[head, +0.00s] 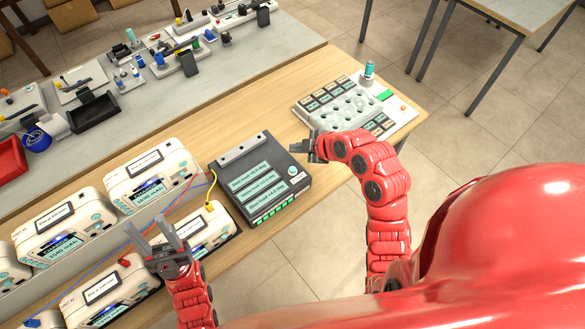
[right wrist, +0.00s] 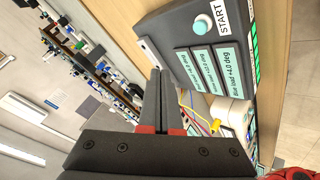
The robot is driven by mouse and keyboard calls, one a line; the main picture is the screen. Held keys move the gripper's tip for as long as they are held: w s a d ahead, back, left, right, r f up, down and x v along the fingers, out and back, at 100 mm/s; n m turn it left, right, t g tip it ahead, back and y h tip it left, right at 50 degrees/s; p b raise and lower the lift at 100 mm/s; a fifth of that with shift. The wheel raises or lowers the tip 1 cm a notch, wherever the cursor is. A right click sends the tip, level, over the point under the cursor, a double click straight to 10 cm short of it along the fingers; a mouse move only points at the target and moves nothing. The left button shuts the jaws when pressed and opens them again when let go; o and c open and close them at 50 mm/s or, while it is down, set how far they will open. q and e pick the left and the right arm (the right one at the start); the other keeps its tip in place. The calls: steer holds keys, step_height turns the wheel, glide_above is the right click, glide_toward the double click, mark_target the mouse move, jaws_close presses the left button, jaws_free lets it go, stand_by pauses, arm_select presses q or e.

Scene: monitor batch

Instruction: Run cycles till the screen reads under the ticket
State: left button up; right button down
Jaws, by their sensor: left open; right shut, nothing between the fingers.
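A dark console (head: 250,165) stands on the wooden bench, with three pale green label screens on top; in the right wrist view the nearest screen (right wrist: 228,70) reads about "Blue load +4.0 deg". A round teal button (right wrist: 202,24) marked START sits on the console; it also shows in the head view (head: 293,172). My right gripper (head: 304,151) is shut and empty, above the console's far right corner, apart from the button. My left gripper (head: 150,230) is open and empty over the white units. I cannot single out a ticket.
Several white units (head: 147,165) with small screens stand at left, with red, blue and yellow cables among them. A grey tray (head: 338,118) with round wells lies at the bench's right end. A grey strip behind holds tools and bins.

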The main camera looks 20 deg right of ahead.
steer(key=b, duration=0.4)
glide_above(296, 173)
step_height(296, 173, down, 7)
steer(key=shift+w+f, duration=0.1)
steer(key=shift+f, duration=0.3)
stand_by(1.5)
steer(key=shift+f+b, duration=0.35)
steer(key=shift+b, duration=0.45)
steer(key=shift+f+b, duration=0.6)
steer(key=shift+b, duration=0.1)
stand_by(0.4)
steer(key=shift+r, duration=0.1)
stand_by(0.3)
steer(key=shift+r, duration=0.9)
